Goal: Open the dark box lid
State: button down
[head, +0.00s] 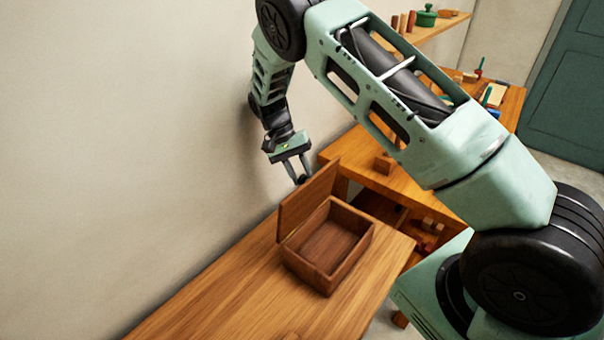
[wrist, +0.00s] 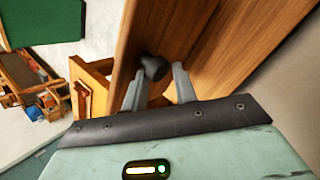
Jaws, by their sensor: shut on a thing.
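The dark brown wooden box (head: 335,268) stands on the bench, and its inside looks empty. Its lid (head: 307,203) is raised and stands steeply up along the box's left side. My gripper (head: 298,176) is at the lid's upper edge, coming from the wall side. In the wrist view, my gripper (wrist: 160,84) is shut on a round black knob (wrist: 152,66). In the head view the knob is small and mostly covered by the fingers. The box's inside cannot be made out in the wrist view.
The bench (head: 225,303) is clear in front of the box. The wall (head: 130,130) runs close along its left. A shelf (head: 440,28) holds a green pot (head: 426,16). My arm spans the upper right.

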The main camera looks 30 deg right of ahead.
jog(key=shift+s+a+f, duration=0.25)
jog(key=shift+a+f, duration=0.25)
jog(key=shift+a, duration=0.1)
jog(key=c, duration=1.1)
grip_release()
jog(key=shift+a, duration=0.1)
jog(key=shift+c, duration=0.2)
jog(key=shift+r, duration=0.25)
jog(key=shift+w+r, duration=0.15)
jog(key=shift+r, duration=0.2)
notch_tip(320, 180, up, 9)
jog(key=b, duration=0.3)
jog(key=shift+d+r, duration=0.15)
jog(key=shift+d, duration=0.15)
